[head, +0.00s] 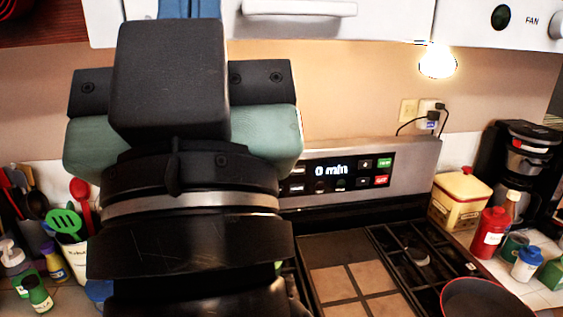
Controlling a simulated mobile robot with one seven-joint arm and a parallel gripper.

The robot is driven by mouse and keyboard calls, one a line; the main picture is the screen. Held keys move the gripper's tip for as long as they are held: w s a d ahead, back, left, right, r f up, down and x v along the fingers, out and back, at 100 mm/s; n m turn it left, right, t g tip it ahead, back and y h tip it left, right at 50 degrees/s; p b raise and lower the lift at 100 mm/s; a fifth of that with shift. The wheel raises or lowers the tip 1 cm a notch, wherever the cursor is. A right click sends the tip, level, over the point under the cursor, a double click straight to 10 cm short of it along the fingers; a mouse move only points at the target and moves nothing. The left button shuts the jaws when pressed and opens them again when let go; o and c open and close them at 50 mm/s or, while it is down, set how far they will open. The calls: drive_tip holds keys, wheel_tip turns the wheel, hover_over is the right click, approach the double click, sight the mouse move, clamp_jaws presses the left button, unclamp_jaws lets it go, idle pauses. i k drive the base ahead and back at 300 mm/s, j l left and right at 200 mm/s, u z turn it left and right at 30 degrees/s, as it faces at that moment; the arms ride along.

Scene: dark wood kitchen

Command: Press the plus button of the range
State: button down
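The range's control panel (350,176) is a black strip on a silver backguard, right of my arm. Its display (331,170) reads "0 min". Small dark buttons sit on both sides of the display, with a green button (385,162) and a red button (381,181) at the right end. The button marks are too small for me to tell which is plus. My gripper (183,110) is seen from behind, dark with pale green side parts, in front of and left of the display. Its fingertips are hidden, so its opening and any contact do not show. The left part of the panel is hidden.
The cooktop (395,262) with dark grates lies below the panel, with a dark pan (485,300) at front right. A yellow container (459,198), a red jar (490,232) and a coffee maker (517,165) stand at right. A utensil holder (75,257) and bottles stand at left.

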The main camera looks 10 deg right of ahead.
sight(365, 164)
drive_tip(key=k+l, duration=0.1)
drive_tip(key=l, duration=0.2)
drive_tip(key=k+l, duration=0.1)
drive_tip(key=l, duration=0.25)
drive_tip(key=i+l, duration=0.4)
drive_tip(key=l, duration=0.2)
drive_tip(key=i, duration=0.4)
